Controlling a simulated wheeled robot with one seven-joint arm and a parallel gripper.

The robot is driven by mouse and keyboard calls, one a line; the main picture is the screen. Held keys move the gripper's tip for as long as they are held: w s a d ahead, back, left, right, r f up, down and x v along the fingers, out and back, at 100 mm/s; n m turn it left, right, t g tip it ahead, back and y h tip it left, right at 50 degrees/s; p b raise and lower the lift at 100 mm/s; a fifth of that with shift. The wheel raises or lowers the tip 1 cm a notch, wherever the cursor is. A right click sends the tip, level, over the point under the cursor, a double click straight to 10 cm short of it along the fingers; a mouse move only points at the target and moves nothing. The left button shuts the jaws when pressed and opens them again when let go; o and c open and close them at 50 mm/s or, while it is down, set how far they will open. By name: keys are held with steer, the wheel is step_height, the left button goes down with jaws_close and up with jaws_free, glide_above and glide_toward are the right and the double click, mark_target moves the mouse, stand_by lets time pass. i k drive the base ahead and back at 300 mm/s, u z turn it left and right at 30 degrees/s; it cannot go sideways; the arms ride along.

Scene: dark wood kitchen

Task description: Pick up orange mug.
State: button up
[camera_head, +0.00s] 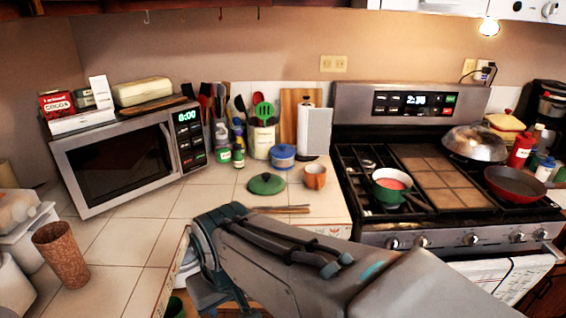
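The orange mug (315,177) stands upright on the tiled counter, close to the left side of the stove. It is behind a pair of thin wooden sticks and to the right of a green lid. Nothing covers it from this view. My arm crosses the lower middle of the picture, in front of and below the mug, with a clear gap between them. My gripper's fingers do not show.
A blue-lidded pot (283,157), a green lid (266,184) and a white speaker-like box (316,132) surround the mug. The stove (440,237) holds a green pot (388,188). A microwave (120,160) stands left. A brown cup (62,255) is front left. Counter between is mostly clear.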

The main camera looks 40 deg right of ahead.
mark_target(316, 179)
steer(key=z, duration=0.75)
steer(key=i, duration=0.9)
steer(key=z, duration=1.05)
steer(key=i, duration=0.2)
steer(key=z, duration=0.15)
